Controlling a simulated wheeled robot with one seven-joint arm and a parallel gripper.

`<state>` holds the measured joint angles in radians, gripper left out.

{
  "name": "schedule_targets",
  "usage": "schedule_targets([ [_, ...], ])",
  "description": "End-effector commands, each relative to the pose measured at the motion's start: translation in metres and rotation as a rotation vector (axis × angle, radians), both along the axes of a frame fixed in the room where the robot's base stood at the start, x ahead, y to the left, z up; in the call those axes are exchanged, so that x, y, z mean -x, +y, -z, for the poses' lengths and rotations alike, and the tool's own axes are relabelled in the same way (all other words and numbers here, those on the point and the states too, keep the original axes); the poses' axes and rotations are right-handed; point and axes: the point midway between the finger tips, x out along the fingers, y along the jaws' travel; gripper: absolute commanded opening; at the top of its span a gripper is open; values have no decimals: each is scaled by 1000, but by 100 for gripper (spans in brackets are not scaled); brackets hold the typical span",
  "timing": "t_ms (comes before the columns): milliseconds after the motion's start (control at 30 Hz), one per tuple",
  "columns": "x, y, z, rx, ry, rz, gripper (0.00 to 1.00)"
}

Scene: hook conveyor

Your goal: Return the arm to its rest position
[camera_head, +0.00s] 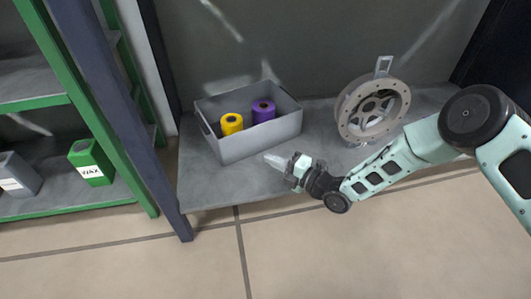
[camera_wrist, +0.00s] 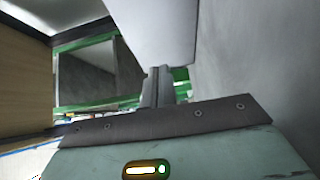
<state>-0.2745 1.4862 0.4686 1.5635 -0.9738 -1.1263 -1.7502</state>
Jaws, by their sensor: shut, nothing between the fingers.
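My gripper (camera_head: 274,160) is shut and empty in the head view. Its fingertips point left, just in front of the front wall of a grey bin (camera_head: 262,141). I cannot tell whether they touch it. My arm stretches in from the right side of the head view, over the front edge of the grey shelf. In the wrist view, my gripper's fingers (camera_wrist: 158,88) show close together at the centre, with a pale grey surface above them.
The grey bin holds a yellow spool (camera_head: 231,124) and a purple spool (camera_head: 263,111). A grey wheel-like reel (camera_head: 348,119) stands on the shelf (camera_head: 215,187) right of the bin. A dark blue post (camera_head: 122,123) and a green rack (camera_head: 62,101) with boxes stand left. Tiled floor in front is clear.

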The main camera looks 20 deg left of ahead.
Motion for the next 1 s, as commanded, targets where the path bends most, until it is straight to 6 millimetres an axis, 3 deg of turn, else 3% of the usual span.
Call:
schedule_targets([
  [400, 15, -55, -2, 1, 1, 1, 0],
  [733, 16, -60, -3, 4, 5, 1, 0],
  [867, 7, -56, -24, 50, 68, 9, 0],
  [1000, -7, -53, -69, 164, 239, 55, 0],
])
